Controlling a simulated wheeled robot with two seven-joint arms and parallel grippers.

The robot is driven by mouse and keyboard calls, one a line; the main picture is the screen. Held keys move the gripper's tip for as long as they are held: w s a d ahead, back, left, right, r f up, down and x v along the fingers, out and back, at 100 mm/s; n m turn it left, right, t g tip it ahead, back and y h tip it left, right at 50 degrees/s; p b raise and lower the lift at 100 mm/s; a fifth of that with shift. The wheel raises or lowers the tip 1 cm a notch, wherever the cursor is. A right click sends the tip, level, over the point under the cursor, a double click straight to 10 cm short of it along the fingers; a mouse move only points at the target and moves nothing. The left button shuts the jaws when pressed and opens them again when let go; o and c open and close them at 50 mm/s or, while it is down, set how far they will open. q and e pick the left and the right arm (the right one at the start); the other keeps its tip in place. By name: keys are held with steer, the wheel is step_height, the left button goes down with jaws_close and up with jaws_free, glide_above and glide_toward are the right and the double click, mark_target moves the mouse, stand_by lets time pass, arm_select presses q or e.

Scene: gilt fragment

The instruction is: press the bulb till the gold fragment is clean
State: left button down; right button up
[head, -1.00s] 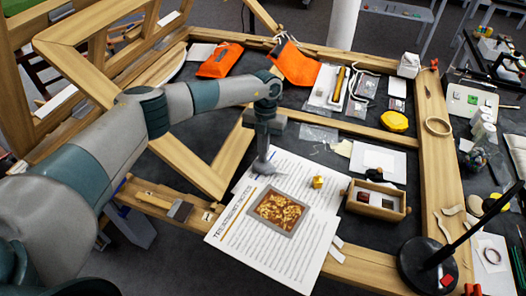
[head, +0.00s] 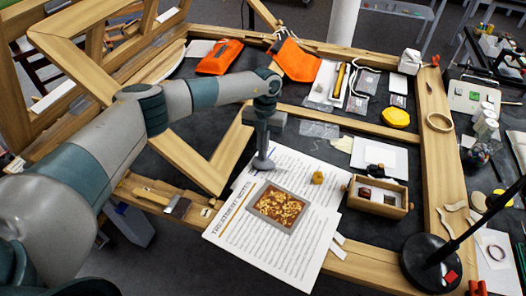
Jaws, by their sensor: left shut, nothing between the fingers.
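The gold fragment (head: 291,211) is a mottled gold-and-brown panel in a grey frame, lying on the printed sheet. Dark brown patches and pale bright patches show on its face. My left gripper (head: 263,150) points down above the sheet, behind and left of the fragment. It is shut. A rounded grey bulb (head: 263,163) shows directly under its fingertips, at the sheet; the fingers hide its top, and I cannot tell whether they squeeze it. My right gripper is out of view.
The printed sheet (head: 228,243) lies over the wooden frame's front rail. A small yellow-brown lump (head: 318,178) sits on the sheet, right of the gripper. A wooden box (head: 378,209) stands to its right, with a black lamp base (head: 420,270) beyond. Orange pouches (head: 300,64) lie at the back.

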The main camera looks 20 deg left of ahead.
arm_select(q)
steer(key=r, duration=0.2)
steer(key=w+r, duration=0.1)
steer(key=shift+a+r, duration=0.1)
steer(key=shift+r, duration=0.3)
step_height(320, 180, up, 10)
steer(key=w+b, duration=0.1)
steer(key=b, duration=0.3)
steer(key=shift+w+f, duration=0.25)
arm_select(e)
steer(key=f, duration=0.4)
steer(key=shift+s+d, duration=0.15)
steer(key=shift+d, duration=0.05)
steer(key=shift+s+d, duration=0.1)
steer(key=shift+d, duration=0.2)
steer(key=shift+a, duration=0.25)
